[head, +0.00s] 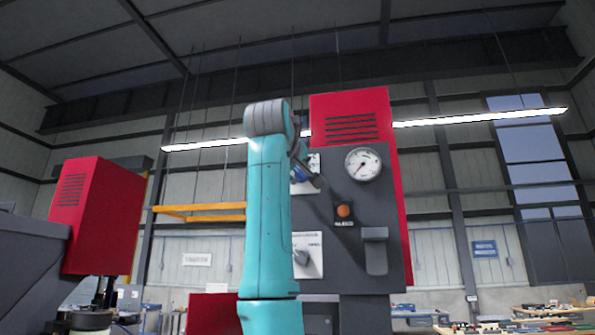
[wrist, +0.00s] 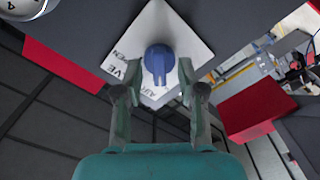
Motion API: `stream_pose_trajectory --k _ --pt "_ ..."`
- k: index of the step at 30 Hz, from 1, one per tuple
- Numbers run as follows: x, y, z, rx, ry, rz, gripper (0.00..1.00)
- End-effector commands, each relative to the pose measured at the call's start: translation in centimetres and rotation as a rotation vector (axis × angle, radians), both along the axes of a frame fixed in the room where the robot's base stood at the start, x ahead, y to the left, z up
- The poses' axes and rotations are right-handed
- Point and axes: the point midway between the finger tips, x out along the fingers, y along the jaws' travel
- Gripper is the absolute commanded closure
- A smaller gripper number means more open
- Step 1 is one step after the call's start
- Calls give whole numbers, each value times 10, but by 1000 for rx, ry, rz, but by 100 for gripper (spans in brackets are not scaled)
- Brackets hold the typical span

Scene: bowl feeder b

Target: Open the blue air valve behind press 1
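The blue air valve (wrist: 159,60) is a round knob with a ridged handle on a white lettered plate (wrist: 187,35) in the wrist view. Its handle points down in that picture, toward my gripper (wrist: 160,78). My gripper is open, with one finger on each side of the knob's lower part and a visible gap on both sides. I cannot tell how deep the fingertips reach. In the head view a small part of the blue valve (head: 302,173) shows beside my teal arm, which hides much of the plate and the gripper.
The dark panel of a red press (head: 351,102) carries a round gauge (head: 363,164), an orange button (head: 344,211), a grey box (head: 375,250) and a grey selector knob (head: 301,257). Another red machine (head: 100,215) stands at left. Cluttered benches are at lower right.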

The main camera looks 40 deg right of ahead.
Motion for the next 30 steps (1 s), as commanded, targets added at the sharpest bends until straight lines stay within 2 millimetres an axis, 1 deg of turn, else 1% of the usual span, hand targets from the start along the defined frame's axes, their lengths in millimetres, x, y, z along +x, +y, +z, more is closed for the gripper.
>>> stream_pose_trajectory --k 5,8,9,10,22,30 --pt "0 0 0 0 0 0 60" --pt "0 0 0 0 0 0 83" --pt "0 0 0 0 0 0 93" --pt "0 0 0 0 0 0 100" --pt "0 0 0 18 -23 0 100" --pt "0 0 0 108 -138 0 100"
